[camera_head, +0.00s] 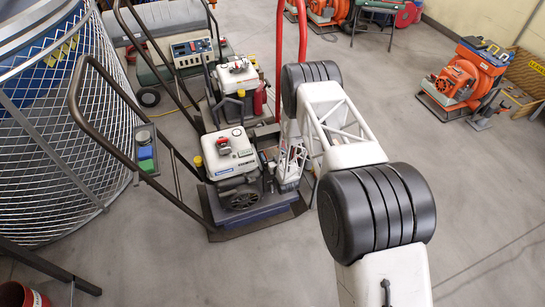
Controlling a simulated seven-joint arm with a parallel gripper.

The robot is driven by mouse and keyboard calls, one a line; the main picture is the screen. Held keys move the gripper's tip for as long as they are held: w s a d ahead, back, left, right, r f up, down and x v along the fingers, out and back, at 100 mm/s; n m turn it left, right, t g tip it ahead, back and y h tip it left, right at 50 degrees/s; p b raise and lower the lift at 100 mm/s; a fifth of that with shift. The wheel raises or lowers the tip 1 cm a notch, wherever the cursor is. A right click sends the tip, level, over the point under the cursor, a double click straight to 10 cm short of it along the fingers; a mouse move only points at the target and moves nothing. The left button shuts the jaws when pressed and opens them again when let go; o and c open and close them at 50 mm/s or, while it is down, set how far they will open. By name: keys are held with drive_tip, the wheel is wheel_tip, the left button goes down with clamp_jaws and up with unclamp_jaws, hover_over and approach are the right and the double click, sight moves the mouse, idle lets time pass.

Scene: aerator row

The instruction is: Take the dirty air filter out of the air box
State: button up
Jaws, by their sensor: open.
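A walk-behind machine with a white and black engine (230,155) stands in the middle, on a dark base plate. My arm reaches from the lower right over to the right side of this engine. My gripper (274,168) is small and partly hidden among the engine parts there. Its jaws are open, and I see nothing held in them. I cannot make out the air box or the dirty air filter; they may be hidden behind my gripper or too small to tell.
A similar machine (238,77) stands just behind, with a red handle (279,45) near it. A curved black handlebar (105,125) rises at the left of the near machine. A wire mesh cage (60,150) fills the left. The grey floor (480,200) at right is clear.

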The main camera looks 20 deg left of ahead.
idle(0.5)
drive_tip(key=c, duration=0.8)
drive_tip(key=shift+r, duration=0.15)
drive_tip(key=shift+c, duration=0.2)
drive_tip(key=shift+r, duration=1.05)
drive_tip(key=a+r+v, duration=0.1)
drive_tip(key=v, duration=0.7)
drive_tip(key=s+r+v, duration=0.1)
drive_tip(key=v, duration=0.7)
drive_tip(key=shift+s+a, duration=0.3)
drive_tip(key=shift+a, duration=0.1)
